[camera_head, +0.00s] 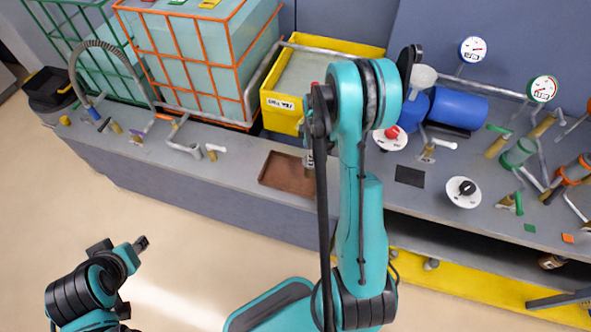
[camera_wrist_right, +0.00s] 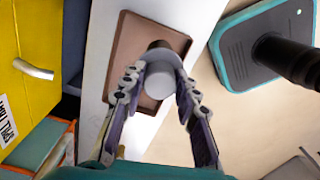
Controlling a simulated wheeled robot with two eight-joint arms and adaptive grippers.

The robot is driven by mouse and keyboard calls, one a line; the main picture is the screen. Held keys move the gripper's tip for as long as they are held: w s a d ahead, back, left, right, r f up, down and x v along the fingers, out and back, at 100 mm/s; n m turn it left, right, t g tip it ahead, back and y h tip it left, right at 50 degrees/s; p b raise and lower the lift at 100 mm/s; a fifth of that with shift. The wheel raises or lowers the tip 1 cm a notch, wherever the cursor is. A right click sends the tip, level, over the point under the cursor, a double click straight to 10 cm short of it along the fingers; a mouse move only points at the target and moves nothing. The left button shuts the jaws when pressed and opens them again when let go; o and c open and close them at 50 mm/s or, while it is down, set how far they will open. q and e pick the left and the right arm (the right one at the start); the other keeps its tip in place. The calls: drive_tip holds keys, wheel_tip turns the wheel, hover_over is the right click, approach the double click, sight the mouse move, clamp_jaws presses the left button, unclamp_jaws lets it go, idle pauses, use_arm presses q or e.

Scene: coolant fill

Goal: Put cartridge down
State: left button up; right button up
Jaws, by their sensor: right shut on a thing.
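My right gripper (camera_wrist_right: 162,85) is shut on the cartridge, a short pale grey cylinder (camera_wrist_right: 160,78) with a darker brownish end. In the right wrist view the cartridge is between the fingertips, over the brown tray (camera_wrist_right: 126,48). In the head view the tray (camera_head: 283,174) lies on the bench, and the cartridge (camera_head: 308,160) is at its right end, partly hidden by my right arm. I cannot tell whether the cartridge touches the tray floor. My left arm is at the lower left, away from the bench; its gripper's opening is not clear.
A yellow bin (camera_head: 282,110) stands behind the tray. A tank in an orange cage (camera_head: 200,60) is left of it. Blue cylinders (camera_head: 458,110), gauges (camera_head: 472,49) and a black knob on a white dial (camera_head: 464,191) are to the right.

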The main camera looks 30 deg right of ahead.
sight(308, 172)
drive_tip(key=w+a+f+b, duration=0.2)
drive_tip(key=w+a+f, duration=0.1)
drive_tip(key=f, duration=0.4)
drive_tip(key=shift+a, duration=0.6)
drive_tip(key=shift+f+b, duration=0.15)
drive_tip(key=shift+b, duration=0.25)
drive_tip(key=o, duration=0.5)
drive_tip(key=shift+f, duration=0.1)
drive_tip(key=o, duration=0.4)
drive_tip(key=shift+r, duration=0.2)
